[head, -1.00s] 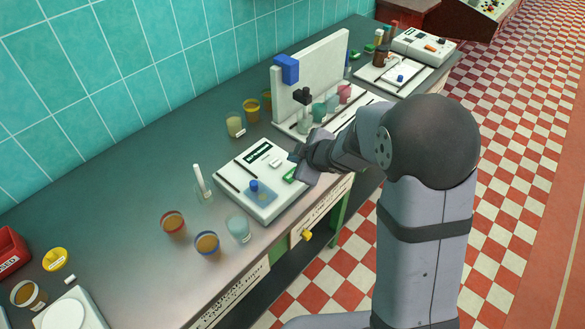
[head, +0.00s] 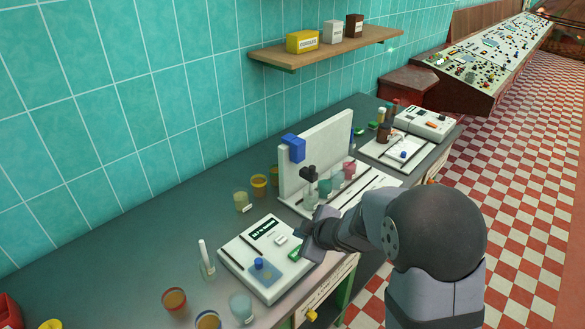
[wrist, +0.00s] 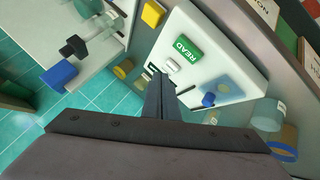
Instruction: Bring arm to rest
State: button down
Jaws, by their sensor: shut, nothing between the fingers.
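My gripper (head: 303,238) is shut and empty, at the right edge of the white instrument (head: 252,279) on the grey bench. In the head view the green button (head: 296,253) lies just below the fingertips. I cannot tell whether the fingers touch the instrument. A small blue-capped piece (head: 259,264) sits on the instrument's lower part. My arm comes in from the right.
A white stand with an upright panel (head: 320,150) and several bottles is just beyond my gripper. Cups and a beaker (head: 241,308) stand around the instrument. A wall shelf (head: 325,48) holds boxes. A checkered floor (head: 500,215) lies right of the bench.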

jog(key=s+d+f+m+g+h, duration=0.6)
jog(key=s+d+f+m, duration=0.15)
jog(key=s+d, duration=0.5)
jog(key=s+m+g, duration=0.3)
jog(key=s, duration=0.8)
jog(key=s+a+r+m+y, duration=0.1)
jog(key=s+r+m, duration=0.3)
jog(key=r, duration=0.2)
jog(key=shift+s+a+t+y, duration=0.3)
jog(key=shift+s+t+y, duration=0.1)
